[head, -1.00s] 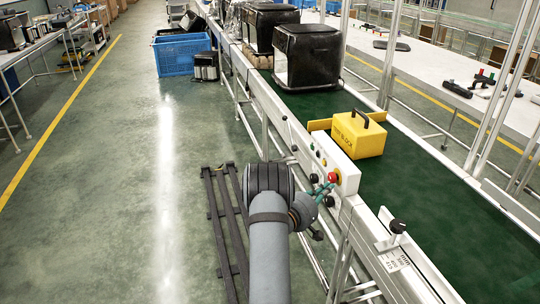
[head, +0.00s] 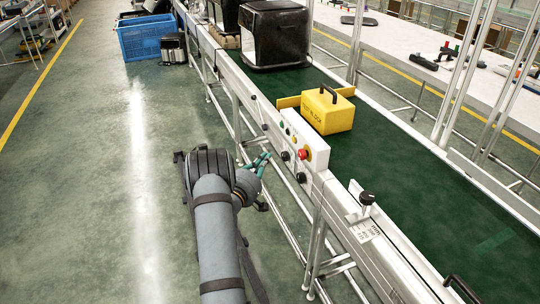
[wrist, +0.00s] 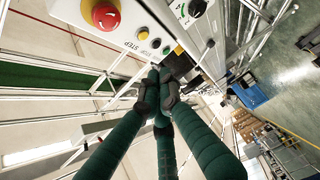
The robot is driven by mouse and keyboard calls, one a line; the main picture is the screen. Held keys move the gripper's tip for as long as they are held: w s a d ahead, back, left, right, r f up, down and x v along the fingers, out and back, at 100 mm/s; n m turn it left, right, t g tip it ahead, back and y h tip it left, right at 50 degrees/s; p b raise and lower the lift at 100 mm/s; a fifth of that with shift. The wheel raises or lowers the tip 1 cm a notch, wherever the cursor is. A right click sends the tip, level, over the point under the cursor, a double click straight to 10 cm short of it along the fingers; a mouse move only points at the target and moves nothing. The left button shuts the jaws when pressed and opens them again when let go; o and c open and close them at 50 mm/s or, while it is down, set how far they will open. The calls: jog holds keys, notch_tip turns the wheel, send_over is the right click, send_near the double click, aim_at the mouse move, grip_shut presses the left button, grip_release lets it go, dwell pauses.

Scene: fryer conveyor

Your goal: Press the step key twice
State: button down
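The white control panel (head: 309,140) stands on the near side of the conveyor. The panel's button lettering is too small to read in the head view.
A yellow box (head: 327,112) with a black handle sits on the green belt (head: 400,175) behind the panel. Black machines (head: 275,35) stand farther up the belt. A black knob (head: 367,198) rises from the near rail. Open floor (head: 90,190) lies to the left.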

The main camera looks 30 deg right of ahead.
aim_at(294, 140)
jog(key=w+d+p, duration=0.1)
jog(key=w+d, duration=0.3)
jog(key=d, duration=0.6)
jog(key=shift+w+d+f+p, duration=0.15)
jog(key=shift+d+f+p, duration=0.05)
jog(key=shift+d+p, duration=0.15)
jog(key=shift+d, duration=0.1)
